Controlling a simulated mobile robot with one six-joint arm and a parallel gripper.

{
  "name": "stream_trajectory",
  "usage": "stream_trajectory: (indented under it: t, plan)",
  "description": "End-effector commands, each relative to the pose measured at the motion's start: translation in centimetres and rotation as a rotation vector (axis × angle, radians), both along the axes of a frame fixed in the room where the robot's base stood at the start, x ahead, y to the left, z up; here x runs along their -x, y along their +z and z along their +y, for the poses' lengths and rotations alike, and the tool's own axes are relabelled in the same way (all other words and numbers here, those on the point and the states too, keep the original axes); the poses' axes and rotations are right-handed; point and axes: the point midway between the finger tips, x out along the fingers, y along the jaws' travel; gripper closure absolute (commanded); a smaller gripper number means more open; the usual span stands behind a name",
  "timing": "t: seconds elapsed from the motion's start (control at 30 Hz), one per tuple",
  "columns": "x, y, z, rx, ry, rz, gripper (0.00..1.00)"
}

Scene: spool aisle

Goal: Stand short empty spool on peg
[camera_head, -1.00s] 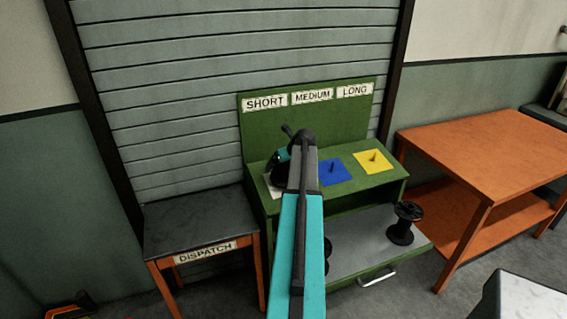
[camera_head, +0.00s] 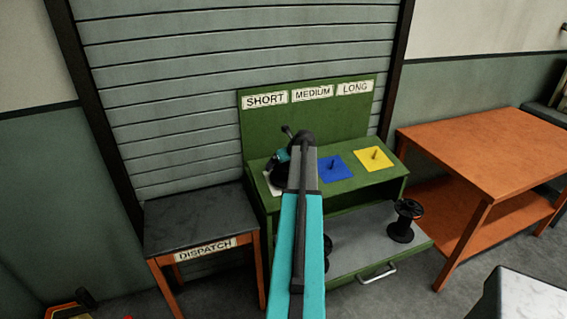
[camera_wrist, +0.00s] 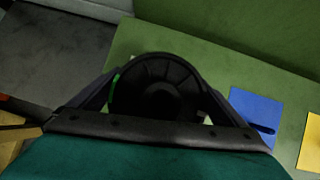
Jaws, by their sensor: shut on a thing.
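My gripper (camera_wrist: 160,120) is shut on a black spool (camera_wrist: 158,75), whose round flange shows between the fingers in the wrist view. In the head view my arm hides most of the gripper and the spool. They are over the white square (camera_head: 272,186) under the SHORT label (camera_head: 265,100), at the left of the green bench (camera_head: 330,203). The peg on that square is hidden, so I cannot tell whether the spool is around it or above it. The blue square (camera_head: 334,171) and the yellow square (camera_head: 373,159) each carry a bare peg.
A black spool (camera_head: 404,222) stands on the grey pull-out shelf (camera_head: 365,250) below; another is partly hidden behind my arm. The dark-topped DISPATCH table (camera_head: 195,220) is at the left. An orange table (camera_head: 485,150) is at the right, its top clear.

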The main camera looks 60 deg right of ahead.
Motion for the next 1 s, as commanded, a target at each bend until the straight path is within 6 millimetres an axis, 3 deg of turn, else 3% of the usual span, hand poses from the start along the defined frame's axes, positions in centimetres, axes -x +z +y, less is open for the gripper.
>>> stream_trajectory:
  t: [0.77,0.8,1.0]
  plan:
    - [-0.2,-1.2,-0.1,0.0,0.0,0.0,0.49]
    - [-0.2,-1.2,-0.1,0.0,0.0,-0.001,0.0]
    - [-0.2,-1.2,-0.1,0.0,0.0,0.0,0.0]
